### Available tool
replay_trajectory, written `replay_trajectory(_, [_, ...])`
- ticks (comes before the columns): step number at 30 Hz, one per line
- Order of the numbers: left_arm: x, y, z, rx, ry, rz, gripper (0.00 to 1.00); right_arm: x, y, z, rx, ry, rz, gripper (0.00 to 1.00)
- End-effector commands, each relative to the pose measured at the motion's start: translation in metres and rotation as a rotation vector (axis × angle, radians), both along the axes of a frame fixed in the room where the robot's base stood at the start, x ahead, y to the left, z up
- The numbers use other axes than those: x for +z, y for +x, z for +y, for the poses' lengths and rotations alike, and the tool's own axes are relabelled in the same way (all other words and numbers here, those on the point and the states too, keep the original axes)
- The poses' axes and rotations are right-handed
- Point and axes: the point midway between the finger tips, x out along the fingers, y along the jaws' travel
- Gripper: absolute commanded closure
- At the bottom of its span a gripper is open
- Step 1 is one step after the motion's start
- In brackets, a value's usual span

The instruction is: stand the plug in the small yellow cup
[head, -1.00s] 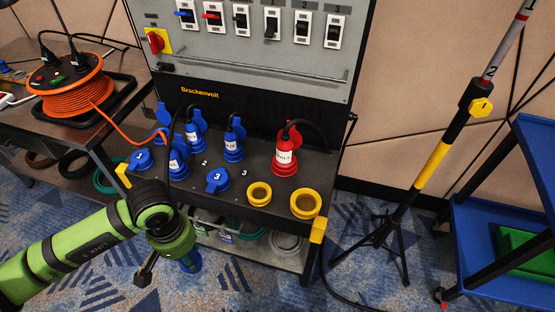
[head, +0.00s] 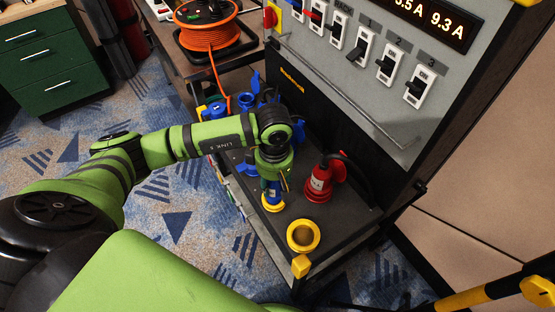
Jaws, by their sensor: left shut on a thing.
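The plug is roughly upright. My wrist and fingers hide the plug's top. My right gripper is out of view.
A red plug (head: 320,184) with a black cable stands right of my gripper. Blue connectors (head: 246,101) are crowded behind my wrist. The switch panel (head: 375,75) rises behind the shelf (head: 345,215). An orange cable reel (head: 208,35) sits on the bench at the back.

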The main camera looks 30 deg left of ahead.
Motion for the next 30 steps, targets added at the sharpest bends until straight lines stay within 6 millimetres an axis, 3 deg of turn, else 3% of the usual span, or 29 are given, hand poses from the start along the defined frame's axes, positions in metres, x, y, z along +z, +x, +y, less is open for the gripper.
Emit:
replay_trajectory(3, [0.013, 0.014, 0.006, 0.301, 0.000, -0.001, 0.99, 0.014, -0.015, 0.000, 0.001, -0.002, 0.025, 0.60])
replay_trajectory(10, [0.020, 0.028, 0.012, 0.642, 0.000, -0.002, 0.99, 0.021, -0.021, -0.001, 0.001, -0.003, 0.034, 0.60])
replay_trajectory(20, [0.009, 0.029, 0.013, 0.698, 0.001, -0.001, 0.99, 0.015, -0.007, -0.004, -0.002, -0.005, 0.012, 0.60])
replay_trajectory(30, [-0.023, 0.029, 0.013, 0.695, 0.001, -0.001, 0.99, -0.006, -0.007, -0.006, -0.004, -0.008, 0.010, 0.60])
